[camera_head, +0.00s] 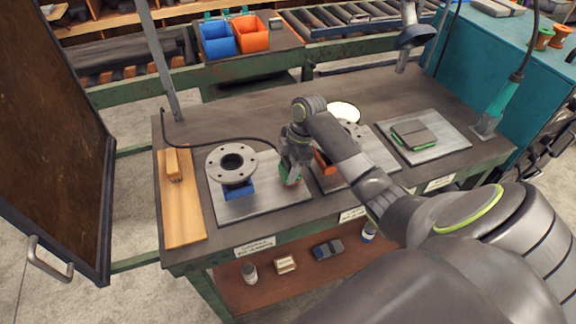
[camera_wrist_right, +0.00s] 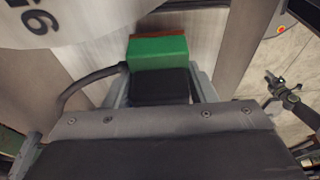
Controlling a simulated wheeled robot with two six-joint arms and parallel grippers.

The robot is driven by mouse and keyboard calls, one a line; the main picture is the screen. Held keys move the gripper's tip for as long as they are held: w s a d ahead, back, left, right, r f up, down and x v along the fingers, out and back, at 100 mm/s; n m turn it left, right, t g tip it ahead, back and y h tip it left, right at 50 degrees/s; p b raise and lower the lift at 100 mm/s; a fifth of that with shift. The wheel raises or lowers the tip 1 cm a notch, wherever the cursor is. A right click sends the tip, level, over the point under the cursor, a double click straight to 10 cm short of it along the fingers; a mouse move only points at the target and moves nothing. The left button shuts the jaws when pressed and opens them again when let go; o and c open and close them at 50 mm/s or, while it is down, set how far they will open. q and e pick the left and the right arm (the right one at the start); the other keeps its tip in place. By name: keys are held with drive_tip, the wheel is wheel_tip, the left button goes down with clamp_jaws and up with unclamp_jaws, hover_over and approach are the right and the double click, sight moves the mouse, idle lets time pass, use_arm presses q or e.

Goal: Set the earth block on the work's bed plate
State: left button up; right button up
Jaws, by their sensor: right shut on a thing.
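The earth block (camera_head: 289,181) is a small green block with a reddish-brown underside edge, and a black cable (camera_head: 225,139) runs to it from the left. My right gripper (camera_head: 290,171) is shut on it, over the right part of the left metal bed plate (camera_head: 262,207). In the right wrist view the green block (camera_wrist_right: 157,52) shows beyond a black part between the fingers. Whether its underside touches the plate cannot be told. The flanged pipe (camera_head: 222,158) stands on a blue support at the plate's left. My left gripper is not in view.
A wooden board (camera_head: 183,220) with a brush lies at the bench's left. A second plate (camera_head: 380,165) with an orange item is partly behind my right arm. A third plate (camera_head: 450,135) carries a grey-green block. Blue and orange bins (camera_head: 250,35) stand behind.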

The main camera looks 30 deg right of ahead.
drive_tip(key=shift+f, duration=0.55)
idle(0.5)
drive_tip(key=o, duration=1)
drive_tip(key=shift+o, duration=0.3)
drive_tip(key=a+p+v, duration=0.2)
drive_tip(key=p+v, duration=1)
drive_tip(key=v, duration=1.4)
drive_tip(key=shift+w+a+r, duration=0.3)
drive_tip(key=shift+a+r, duration=0.1)
drive_tip(key=shift+r, duration=0.05)
